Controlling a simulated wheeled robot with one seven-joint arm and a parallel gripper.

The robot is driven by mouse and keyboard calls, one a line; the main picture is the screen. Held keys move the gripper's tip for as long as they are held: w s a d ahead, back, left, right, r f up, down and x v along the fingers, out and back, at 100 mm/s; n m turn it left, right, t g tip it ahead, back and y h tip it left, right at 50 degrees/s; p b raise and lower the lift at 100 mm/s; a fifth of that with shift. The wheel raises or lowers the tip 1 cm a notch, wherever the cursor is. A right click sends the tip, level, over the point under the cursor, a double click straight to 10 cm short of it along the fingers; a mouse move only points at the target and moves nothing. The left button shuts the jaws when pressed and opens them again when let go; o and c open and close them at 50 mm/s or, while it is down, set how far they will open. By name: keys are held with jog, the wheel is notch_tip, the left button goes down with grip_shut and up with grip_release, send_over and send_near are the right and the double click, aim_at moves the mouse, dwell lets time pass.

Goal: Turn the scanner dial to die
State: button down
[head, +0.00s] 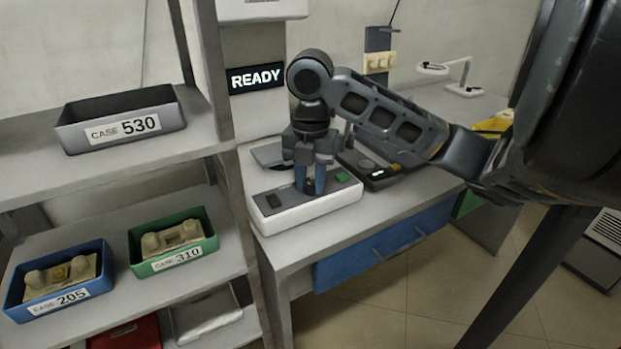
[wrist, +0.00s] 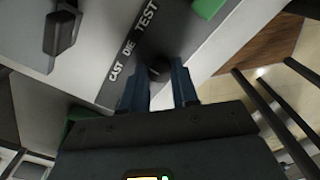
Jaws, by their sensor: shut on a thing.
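The scanner (head: 306,210) is a low white box with a grey top on the bench. My gripper (head: 310,186) points down over its middle, with its blue fingers shut on the small dark dial (wrist: 158,70). The dial is mostly hidden by the fingers in the head view. In the wrist view, my gripper (wrist: 160,88) has one finger on each side of it. White labels CAST, DIE and TEST (wrist: 133,45) run in a row beside the dial. I cannot tell which label the dial points to.
A dark block (wrist: 62,28) and a green button (head: 341,177) sit on the scanner top. A lit READY sign (head: 256,77) hangs behind. Left shelves hold a grey case 530 (head: 85,138), a blue case 205 (head: 25,308) and a green case 310 (head: 150,268). A dark device (head: 375,172) lies behind the scanner.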

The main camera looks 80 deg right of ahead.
aim_at(310, 185)
jog(key=c, duration=0.8)
grip_release()
jog(key=shift+c, duration=0.2)
jog(key=shift+r+p, duration=0.65)
jog(key=shift+r, duration=3.25)
